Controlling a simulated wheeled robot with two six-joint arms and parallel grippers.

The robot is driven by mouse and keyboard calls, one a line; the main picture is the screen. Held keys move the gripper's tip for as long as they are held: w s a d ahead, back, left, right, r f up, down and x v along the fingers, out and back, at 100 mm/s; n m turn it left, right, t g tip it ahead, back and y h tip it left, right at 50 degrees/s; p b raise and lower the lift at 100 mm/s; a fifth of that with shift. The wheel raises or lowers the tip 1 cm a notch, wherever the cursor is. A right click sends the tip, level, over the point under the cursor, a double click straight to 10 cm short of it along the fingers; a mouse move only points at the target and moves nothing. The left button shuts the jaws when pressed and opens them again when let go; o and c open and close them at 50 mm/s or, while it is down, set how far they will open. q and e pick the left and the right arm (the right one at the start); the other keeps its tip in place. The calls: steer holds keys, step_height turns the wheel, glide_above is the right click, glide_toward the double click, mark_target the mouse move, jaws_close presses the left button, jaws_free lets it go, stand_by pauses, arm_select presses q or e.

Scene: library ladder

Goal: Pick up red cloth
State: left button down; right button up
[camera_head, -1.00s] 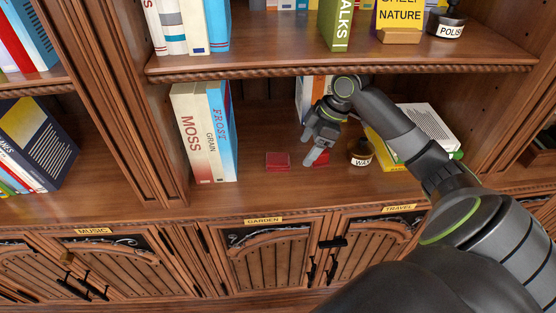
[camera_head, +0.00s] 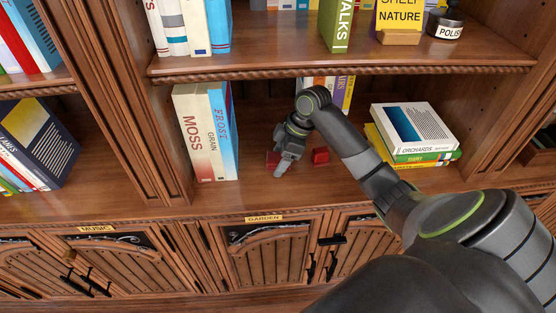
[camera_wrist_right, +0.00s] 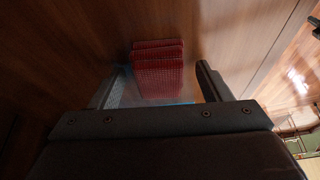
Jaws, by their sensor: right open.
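The red cloth (camera_head: 272,158) lies on the middle shelf, partly hidden behind my right gripper in the head view. My right gripper (camera_head: 282,168) is open and points down at the cloth. The wrist view shows a finger on each side (camera_wrist_right: 160,88), with gaps to the cloth. My left gripper is not in view.
Upright books, Moss (camera_head: 192,135) and Frost (camera_head: 222,130), stand at left. A book stack (camera_head: 415,130) lies at right. The upper shelf edge (camera_head: 340,68) runs above my arm. Bare shelf lies in front.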

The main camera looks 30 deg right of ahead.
mark_target(274, 158)
steer(key=c, duration=1.1)
steer(key=shift+o, duration=0.2)
steer(key=shift+r, duration=0.15)
steer(key=shift+r, duration=0.2)
step_height(274, 158, up, 3)
steer(key=shift+s+a+b, duration=0.15)
steer(key=shift+b, duration=0.2)
steer(key=s+a, duration=0.3)
steer(key=s, duration=0.1)
steer(key=s+a+b, duration=0.1)
steer(key=s+a, duration=0.3)
steer(key=shift+f, duration=0.15)
steer(key=s+a+p, duration=0.4)
steer(key=s+p, duration=0.1)
steer(key=p, duration=0.1)
steer(key=shift+a, duration=0.35)
